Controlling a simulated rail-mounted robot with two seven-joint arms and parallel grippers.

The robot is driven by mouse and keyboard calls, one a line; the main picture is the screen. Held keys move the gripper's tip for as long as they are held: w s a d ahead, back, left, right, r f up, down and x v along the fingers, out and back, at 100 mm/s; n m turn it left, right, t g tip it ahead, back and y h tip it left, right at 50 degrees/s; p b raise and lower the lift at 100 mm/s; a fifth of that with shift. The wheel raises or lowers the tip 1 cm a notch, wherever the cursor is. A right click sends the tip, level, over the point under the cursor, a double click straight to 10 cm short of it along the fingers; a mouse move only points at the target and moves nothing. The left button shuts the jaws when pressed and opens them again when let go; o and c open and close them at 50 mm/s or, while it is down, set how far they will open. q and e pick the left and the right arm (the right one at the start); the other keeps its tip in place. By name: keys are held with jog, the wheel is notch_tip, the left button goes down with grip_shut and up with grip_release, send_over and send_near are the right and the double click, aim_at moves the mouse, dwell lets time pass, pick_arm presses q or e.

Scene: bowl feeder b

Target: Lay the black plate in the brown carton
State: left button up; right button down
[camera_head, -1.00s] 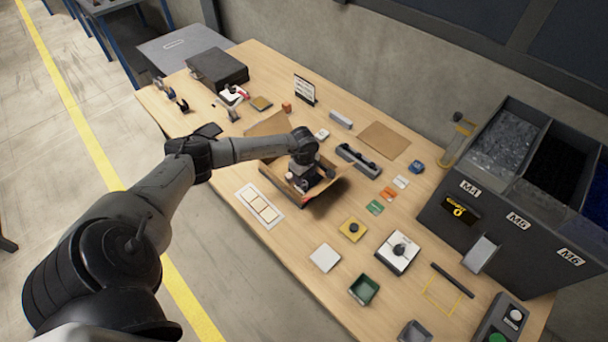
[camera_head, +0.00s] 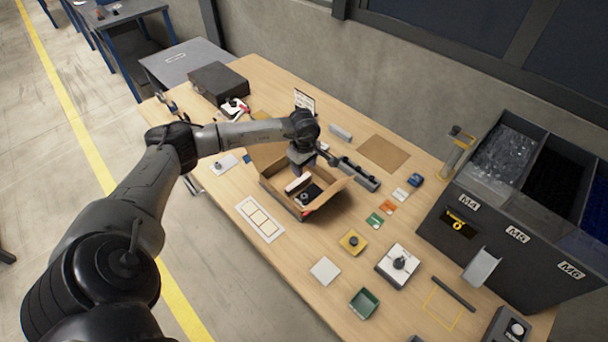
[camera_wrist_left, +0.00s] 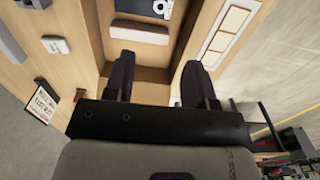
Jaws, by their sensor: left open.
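The brown carton (camera_head: 277,197) stands open on the table, its flaps spread outward. The black plate (camera_head: 314,188) lies inside it, with a small round part showing on top. A pale bar (camera_head: 297,183) is beside the plate in the carton. My left gripper (camera_head: 300,168) is above the far left part of the carton, clear of the plate. In the left wrist view its two fingers (camera_wrist_left: 158,68) are apart with nothing between them. The plate (camera_wrist_left: 152,8) shows there at the top edge, partly cut off, beyond the pale bar (camera_wrist_left: 142,33). My right gripper is out of view.
A white card with panels (camera_head: 260,219) lies left of the carton. A dark grey block fixture (camera_head: 357,174) stands close to its right. A yellow block (camera_head: 352,242), a green tray (camera_head: 363,302) and a large bin unit (camera_head: 500,225) are farther right.

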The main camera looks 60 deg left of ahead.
pick_arm(q)
jog(key=shift+r, duration=0.7)
